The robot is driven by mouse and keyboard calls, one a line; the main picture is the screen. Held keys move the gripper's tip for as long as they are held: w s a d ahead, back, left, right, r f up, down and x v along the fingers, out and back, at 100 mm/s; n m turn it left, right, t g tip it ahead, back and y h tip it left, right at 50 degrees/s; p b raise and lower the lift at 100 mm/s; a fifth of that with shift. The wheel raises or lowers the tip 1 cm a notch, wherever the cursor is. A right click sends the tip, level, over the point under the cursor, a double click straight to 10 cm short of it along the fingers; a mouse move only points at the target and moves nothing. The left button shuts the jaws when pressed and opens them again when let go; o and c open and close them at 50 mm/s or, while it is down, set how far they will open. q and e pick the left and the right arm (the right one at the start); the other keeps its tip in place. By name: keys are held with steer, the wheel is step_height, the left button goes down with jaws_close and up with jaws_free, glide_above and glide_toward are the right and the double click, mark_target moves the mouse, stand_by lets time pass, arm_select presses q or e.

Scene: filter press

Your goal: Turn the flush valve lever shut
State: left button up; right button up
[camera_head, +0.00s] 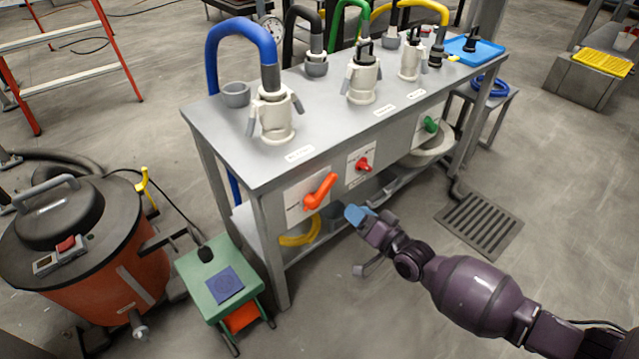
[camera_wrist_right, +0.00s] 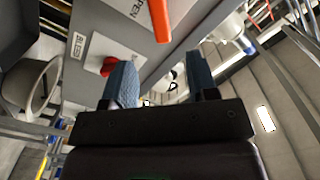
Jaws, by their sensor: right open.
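An orange lever (camera_head: 322,190) is on a pale plate on the front panel of the grey bench (camera_head: 292,177). Its handle slants up to the right from its pivot. In the right wrist view the orange lever (camera_wrist_right: 159,20) comes in at the top edge beside the printed word "OPEN". My right gripper (camera_head: 358,215) is below and to the right of the lever, apart from it. In the wrist view its two blue-grey fingers (camera_wrist_right: 162,82) are spread with nothing between them. My left gripper is not in view.
A red knob (camera_head: 364,164) and a green knob (camera_head: 430,124) are to the right on the panel. The red knob (camera_wrist_right: 108,66) also shows near my finger, beside a "BLEED" label. An orange drum (camera_head: 85,265) and a green stool (camera_head: 218,278) stand left. A floor grate (camera_head: 480,225) lies right.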

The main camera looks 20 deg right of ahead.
mark_target(330, 187)
steer(key=b+x, duration=0.2)
steer(key=x, duration=0.8)
steer(key=shift+w+d, duration=0.1)
steer(key=shift+w, duration=0.05)
steer(key=shift+w+a+r, duration=0.15)
steer(key=shift+w+a, duration=0.05)
steer(key=shift+w, duration=0.35)
jaws_close()
